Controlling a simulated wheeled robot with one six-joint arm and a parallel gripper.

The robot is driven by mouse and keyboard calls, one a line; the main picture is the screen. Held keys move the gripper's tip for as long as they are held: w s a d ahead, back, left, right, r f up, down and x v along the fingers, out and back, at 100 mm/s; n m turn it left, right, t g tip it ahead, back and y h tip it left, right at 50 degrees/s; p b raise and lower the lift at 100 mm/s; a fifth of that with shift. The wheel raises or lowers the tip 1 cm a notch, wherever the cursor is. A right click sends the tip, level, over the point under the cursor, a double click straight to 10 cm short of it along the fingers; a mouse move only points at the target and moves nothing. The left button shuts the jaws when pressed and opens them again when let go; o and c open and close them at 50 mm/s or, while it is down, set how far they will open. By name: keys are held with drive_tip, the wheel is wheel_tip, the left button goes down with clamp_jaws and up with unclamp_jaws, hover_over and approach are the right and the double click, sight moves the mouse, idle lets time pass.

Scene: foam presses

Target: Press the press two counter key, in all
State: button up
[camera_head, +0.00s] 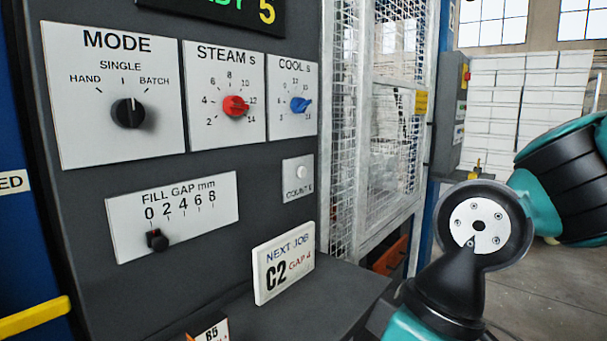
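A small light-grey plate marked "COUNT", its last character hard to read, is on the dark panel (250,215) near its right edge. A round white key (300,172) sits on that plate above the lettering. I cannot tell from this view which press number the panel belongs to. A display (225,12) at the top is cut off and shows "DY" in green and a yellow 5. My gripper is out of view; only links of my arm show at the right, well apart from the key.
The panel carries a MODE knob (128,112), a red STEAM knob (236,106), a blue COOL knob (300,105) and a FILL GAP slider (157,240). A "NEXT JOB C2 GAP 4" card (284,268) stands on the ledge (330,300) below. A mesh guard (390,130) is to the right.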

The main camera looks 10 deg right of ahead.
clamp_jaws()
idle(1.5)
